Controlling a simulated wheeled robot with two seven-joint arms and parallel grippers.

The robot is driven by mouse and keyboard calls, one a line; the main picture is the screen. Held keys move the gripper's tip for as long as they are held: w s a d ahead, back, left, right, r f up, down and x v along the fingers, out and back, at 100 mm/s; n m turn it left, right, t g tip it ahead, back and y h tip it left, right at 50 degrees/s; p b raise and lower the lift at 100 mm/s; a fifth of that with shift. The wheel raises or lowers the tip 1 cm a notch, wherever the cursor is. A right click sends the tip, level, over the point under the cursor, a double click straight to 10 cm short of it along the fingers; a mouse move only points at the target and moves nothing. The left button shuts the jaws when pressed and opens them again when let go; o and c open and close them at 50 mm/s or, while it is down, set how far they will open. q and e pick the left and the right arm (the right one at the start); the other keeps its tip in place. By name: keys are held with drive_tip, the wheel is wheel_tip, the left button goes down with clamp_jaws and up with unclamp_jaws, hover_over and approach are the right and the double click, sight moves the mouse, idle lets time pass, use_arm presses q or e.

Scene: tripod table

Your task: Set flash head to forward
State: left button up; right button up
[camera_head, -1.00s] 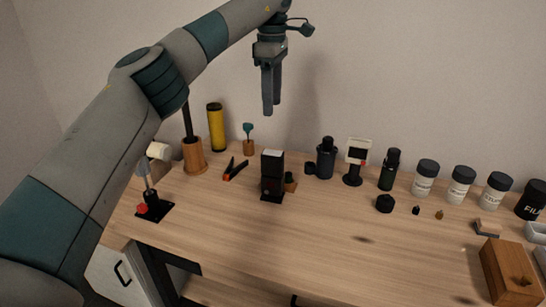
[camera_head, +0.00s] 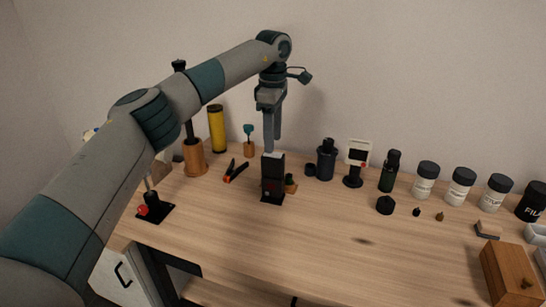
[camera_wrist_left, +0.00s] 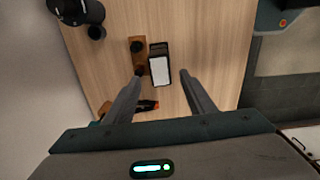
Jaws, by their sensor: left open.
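The flash (camera_head: 272,185) is a black upright block on a small foot, standing on the wooden table (camera_head: 300,240). Its head (camera_head: 273,160) is in line with the body. In the left wrist view a pale panel (camera_wrist_left: 160,72) faces up on the head's top. My left gripper (camera_head: 272,145) points down just above the flash. In the left wrist view its open fingers (camera_wrist_left: 162,76) lie on either side of the head, with room on both sides. Contact does not show. My right gripper is not in view.
A small brown stand (camera_head: 290,184) is close beside the flash. Orange-handled pliers (camera_head: 235,172) lie to its left. A dark bottle (camera_head: 326,160) and a white-framed device (camera_head: 358,158) stand to the right. The table in front is clear.

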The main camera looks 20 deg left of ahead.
sight(273, 157)
use_arm(q)
wheel_tip(273, 157, down, 7)
drive_tip(key=shift+f+p, duration=0.1)
drive_tip(key=shift+p, duration=0.25)
